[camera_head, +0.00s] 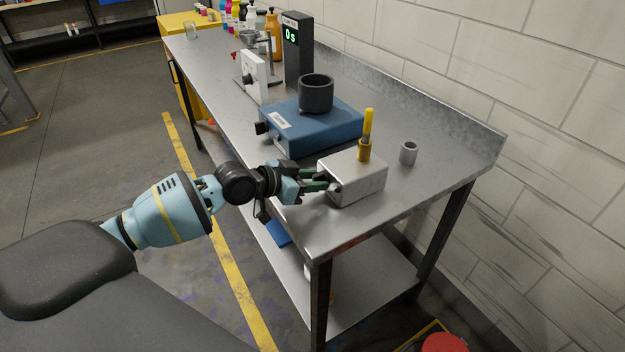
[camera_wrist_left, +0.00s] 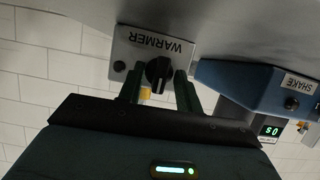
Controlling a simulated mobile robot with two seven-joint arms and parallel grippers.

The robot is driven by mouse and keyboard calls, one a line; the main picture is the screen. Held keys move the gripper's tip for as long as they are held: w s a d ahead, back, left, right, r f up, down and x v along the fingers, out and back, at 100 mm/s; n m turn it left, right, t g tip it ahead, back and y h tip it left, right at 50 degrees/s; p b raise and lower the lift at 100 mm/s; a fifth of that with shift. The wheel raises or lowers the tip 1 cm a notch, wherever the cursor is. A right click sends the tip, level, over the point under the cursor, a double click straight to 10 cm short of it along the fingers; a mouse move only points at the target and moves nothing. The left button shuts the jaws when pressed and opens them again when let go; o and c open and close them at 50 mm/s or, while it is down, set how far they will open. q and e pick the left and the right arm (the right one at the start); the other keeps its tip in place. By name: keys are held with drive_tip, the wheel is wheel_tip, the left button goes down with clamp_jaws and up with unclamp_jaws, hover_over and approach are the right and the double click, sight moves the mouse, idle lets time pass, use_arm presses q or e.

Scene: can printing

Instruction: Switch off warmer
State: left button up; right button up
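The warmer (camera_head: 358,183) is a light metal box at the near end of the steel bench, with a yellow stick in a brass-coloured holder on top. In the left wrist view its front panel appears upside down, with the label WARMER (camera_wrist_left: 156,43) and a black knob (camera_wrist_left: 159,69). My left gripper (camera_head: 322,181) is at this front panel. In the wrist view its two green fingers (camera_wrist_left: 159,85) stand open, one on each side of the knob, with small gaps visible. Contact with the panel cannot be told. My right gripper is not in view.
A blue shaker (camera_head: 318,128) with a dark cup (camera_head: 316,93) stands just beyond the warmer, beside a display post (camera_head: 292,52). A small grey cylinder (camera_head: 408,153) stands right of the warmer. Bottles and a white device (camera_head: 254,77) stand farther back. A wall borders the bench.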

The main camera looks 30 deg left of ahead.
use_arm(q)
drive_tip(key=shift+v, duration=3.9)
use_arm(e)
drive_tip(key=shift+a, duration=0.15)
